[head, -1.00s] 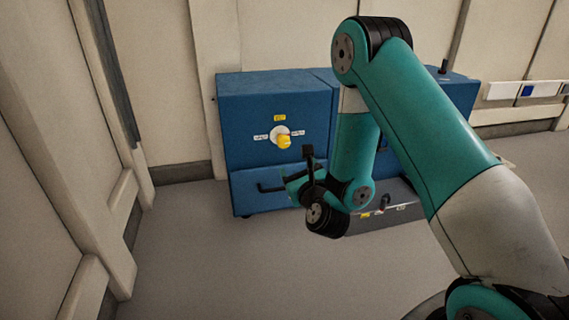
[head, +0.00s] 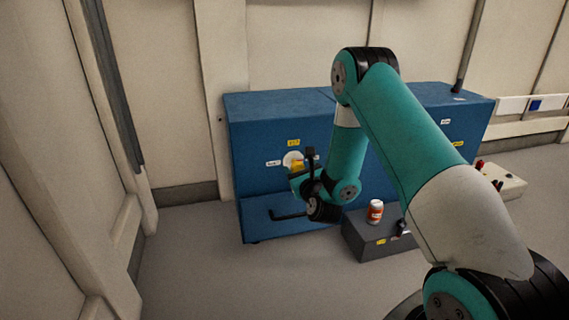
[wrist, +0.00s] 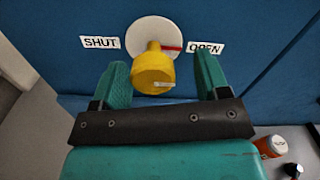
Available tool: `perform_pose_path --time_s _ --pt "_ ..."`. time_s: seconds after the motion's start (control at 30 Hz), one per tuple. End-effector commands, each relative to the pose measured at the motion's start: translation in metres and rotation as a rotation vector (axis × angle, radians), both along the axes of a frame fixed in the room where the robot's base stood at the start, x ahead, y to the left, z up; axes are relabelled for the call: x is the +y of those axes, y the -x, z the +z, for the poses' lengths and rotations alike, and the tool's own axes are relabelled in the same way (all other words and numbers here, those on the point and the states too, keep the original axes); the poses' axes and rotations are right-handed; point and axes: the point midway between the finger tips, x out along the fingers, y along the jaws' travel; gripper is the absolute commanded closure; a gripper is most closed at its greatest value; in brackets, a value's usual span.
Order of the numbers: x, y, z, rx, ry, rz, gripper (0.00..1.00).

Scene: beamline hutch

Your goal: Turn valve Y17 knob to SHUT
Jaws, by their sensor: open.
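The yellow valve knob (wrist: 153,72) sits on a white round plate (wrist: 153,34) on the blue cabinet front. A SHUT label (wrist: 100,42) is to its left and an OPEN label (wrist: 206,46) to its right. A red mark on the plate points toward OPEN. My gripper (wrist: 160,80) is open, with one green finger on each side of the knob; I cannot tell whether either touches it. In the head view the knob (head: 297,165) is partly hidden behind my gripper (head: 299,180), below a yellow tag (head: 293,142) too small to read clearly.
A grey box (head: 371,238) stands on the floor before the blue cabinet (head: 270,112), with an orange-and-white can (head: 375,212) on it. A pale box with red knobs (head: 503,181) is at the right. The floor at the left is clear.

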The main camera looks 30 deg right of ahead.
Motion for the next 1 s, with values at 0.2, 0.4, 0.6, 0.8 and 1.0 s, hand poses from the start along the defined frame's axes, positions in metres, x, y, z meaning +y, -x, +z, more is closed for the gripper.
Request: perform_pose_path --time_s 0.2,0.4,0.6,0.8,1.0 --pt "0.005 -0.006 0.0 0.001 0.0 0.011 0.31" --pt "0.012 -0.008 -0.001 0.002 0.0 0.021 0.31" --pt "0.014 -0.008 0.0 0.001 0.0 0.023 0.77" --pt "0.013 -0.008 0.0 0.002 0.001 0.022 0.81" --pt "0.013 -0.008 -0.001 0.015 0.043 0.021 0.81"
